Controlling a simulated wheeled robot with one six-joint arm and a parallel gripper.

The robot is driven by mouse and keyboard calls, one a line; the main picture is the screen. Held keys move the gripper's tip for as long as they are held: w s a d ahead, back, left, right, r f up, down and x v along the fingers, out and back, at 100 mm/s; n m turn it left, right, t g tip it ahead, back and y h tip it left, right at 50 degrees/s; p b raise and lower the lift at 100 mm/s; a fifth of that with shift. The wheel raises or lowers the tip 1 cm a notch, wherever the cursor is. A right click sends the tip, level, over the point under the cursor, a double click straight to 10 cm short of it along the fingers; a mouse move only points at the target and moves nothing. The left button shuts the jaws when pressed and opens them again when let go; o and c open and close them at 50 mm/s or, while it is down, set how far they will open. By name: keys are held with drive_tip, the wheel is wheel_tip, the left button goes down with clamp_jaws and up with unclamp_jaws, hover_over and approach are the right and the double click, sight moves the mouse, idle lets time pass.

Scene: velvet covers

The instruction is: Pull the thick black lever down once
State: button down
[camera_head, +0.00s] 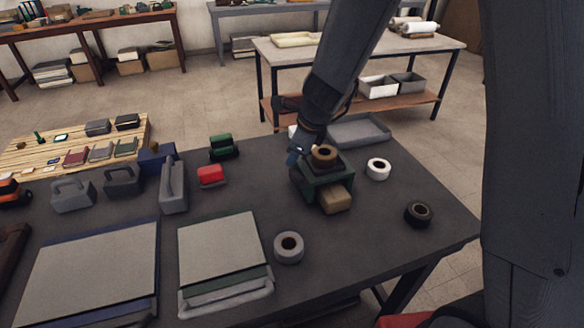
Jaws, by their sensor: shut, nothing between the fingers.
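My gripper (294,154) is at the left rear of a dark green device (311,188) on the dark table (345,235). Its fingers are small and partly covered by my wrist; they look shut and hold nothing that I can see. The device has a brown ring-shaped roll (324,154) on top and a tan block (335,198) at its front. I cannot make out a thick black lever; my arm covers the area behind the device. Whether the gripper touches the device is unclear.
A white roll (378,168), a black roll (418,213) and a grey roll (289,247) lie around the device. A red box (211,176), a grey tool (173,187) and large flat boards (222,250) are to the left. A grey tray (362,130) is behind.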

sight(295, 170)
drive_tip(key=shift+s+d+f+b, duration=0.15)
drive_tip(key=shift+s+f+b, duration=0.25)
drive_tip(key=shift+f+b, duration=0.3)
drive_tip(key=shift+s+d+f+b, duration=0.15)
drive_tip(key=shift+s+f+b, duration=0.2)
drive_tip(key=shift+f+b, duration=0.3)
idle(1.1)
drive_tip(key=shift+r, duration=0.1)
idle(0.4)
drive_tip(key=shift+w+r+p, duration=0.35)
drive_tip(key=shift+r+p, duration=0.45)
drive_tip(key=shift+p, duration=0.5)
drive_tip(key=shift+r, duration=0.2)
drive_tip(key=r+p, duration=0.2)
drive_tip(key=p, duration=0.1)
drive_tip(key=shift+w+d+r, duration=0.1)
drive_tip(key=shift+w+r, duration=0.2)
drive_tip(key=shift+w, duration=0.05)
drive_tip(key=r+p, duration=0.1)
drive_tip(key=p, duration=0.1)
drive_tip(key=w+a+r+p, duration=0.1)
drive_tip(key=p, duration=0.1)
drive_tip(key=shift+w+r, duration=0.1)
drive_tip(key=shift+r, duration=0.15)
drive_tip(key=shift+d, duration=0.1)
